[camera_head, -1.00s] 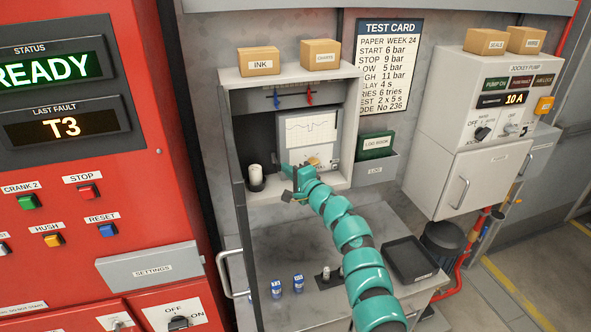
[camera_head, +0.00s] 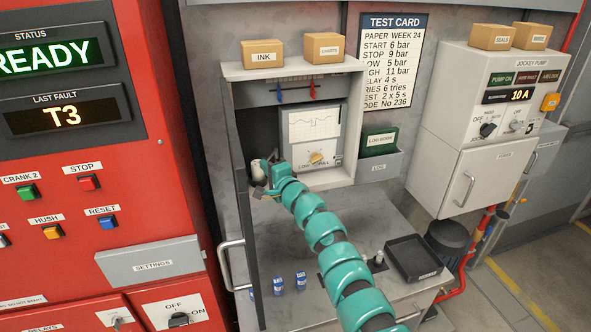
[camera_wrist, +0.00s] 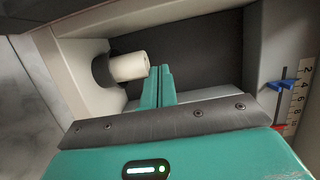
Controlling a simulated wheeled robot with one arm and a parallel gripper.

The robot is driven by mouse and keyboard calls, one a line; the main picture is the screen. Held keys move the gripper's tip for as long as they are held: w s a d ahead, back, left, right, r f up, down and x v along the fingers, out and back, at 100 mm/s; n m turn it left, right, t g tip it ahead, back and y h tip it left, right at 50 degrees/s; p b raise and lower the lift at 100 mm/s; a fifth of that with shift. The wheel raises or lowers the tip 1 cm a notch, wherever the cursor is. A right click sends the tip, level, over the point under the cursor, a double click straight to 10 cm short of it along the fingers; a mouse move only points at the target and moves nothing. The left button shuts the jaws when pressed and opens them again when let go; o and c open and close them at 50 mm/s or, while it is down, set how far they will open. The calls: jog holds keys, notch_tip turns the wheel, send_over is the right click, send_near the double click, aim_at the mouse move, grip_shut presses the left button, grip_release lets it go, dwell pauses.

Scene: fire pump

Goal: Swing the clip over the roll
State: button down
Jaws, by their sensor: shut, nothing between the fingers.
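The white roll (camera_wrist: 130,66) sticks out from a dark round holder (camera_wrist: 103,70) in the cabinet's corner. In the head view the roll (camera_head: 257,170) is at the cabinet's lower left, partly hidden by my gripper. My gripper (camera_wrist: 160,70) is shut and empty, its teal fingertips just beside the roll's free end in the wrist view. I cannot tell whether they touch it. In the head view my gripper (camera_head: 257,191) is at the roll. I cannot make out a clip apart from the dark holder; it may be hidden.
The open cabinet (camera_head: 348,130) has side walls close around my gripper. The chart recorder (camera_head: 313,125) with its yellow knob stands right of the roll. Red (camera_head: 312,89) and blue (camera_head: 279,95) pointers hang above. Blue bottles (camera_head: 278,285) and a black tray (camera_head: 413,260) are on the counter below.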

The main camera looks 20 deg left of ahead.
jog(key=shift+s+a+b, duration=0.1)
jog(key=shift+a+b, duration=0.3)
jog(key=shift+a, duration=0.2)
dwell(0.3)
